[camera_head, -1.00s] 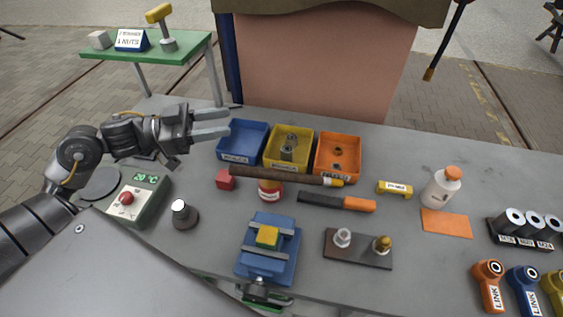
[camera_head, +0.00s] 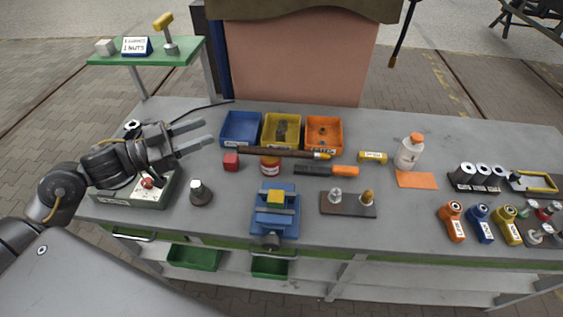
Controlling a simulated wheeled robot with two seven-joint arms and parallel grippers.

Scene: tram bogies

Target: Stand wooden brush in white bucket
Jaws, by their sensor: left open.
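My left gripper (camera_head: 208,132) is open and empty, its two fingers pointing right, above the left part of the workbench and left of the blue bin. A long brown stick (camera_head: 260,152) with a yellow-orange end lies across the bench in front of the bins; I cannot tell if it is the wooden brush. A dark tool with an orange handle (camera_head: 345,170) lies below it, apart from my gripper. I see no white bucket in this view. My right gripper is not in view.
Blue (camera_head: 226,143), yellow (camera_head: 267,145) and orange (camera_head: 309,147) bins stand at the back. A blue vise (camera_head: 262,224), a red cube (camera_head: 231,162), a red jar (camera_head: 270,167) and a white bottle (camera_head: 408,153) stand around. A control box (camera_head: 150,195) is beneath my left arm.

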